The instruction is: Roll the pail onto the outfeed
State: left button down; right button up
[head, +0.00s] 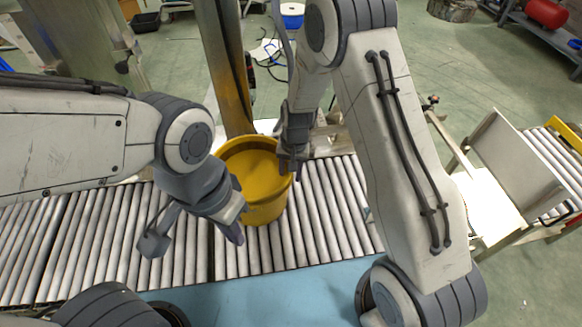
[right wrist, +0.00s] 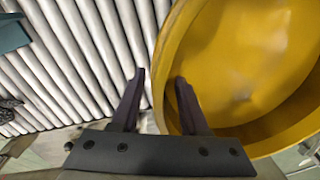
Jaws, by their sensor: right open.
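The yellow pail (head: 262,200) stands upright on the roller conveyor (head: 330,200), just behind the blue front strip. My left gripper (head: 238,222) is at the pail's left front side; its fingers point down and right, and I cannot tell whether they are apart. My right gripper (head: 291,172) is at the pail's right back rim. In the right wrist view its fingers (right wrist: 160,95) are open, with one finger inside the pail (right wrist: 240,60) and the other outside, so the wall passes between them. Rollers show on the outer side.
A rusty yellow post (head: 226,70) rises right behind the pail. A tilted white panel and a frame (head: 500,165) stand at the right, with a yellow-edged roller section (head: 565,150) beyond. The conveyor is clear left and right of the pail.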

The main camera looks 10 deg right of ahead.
jog(key=shift+f, duration=0.25)
grip_shut()
dwell(1.3)
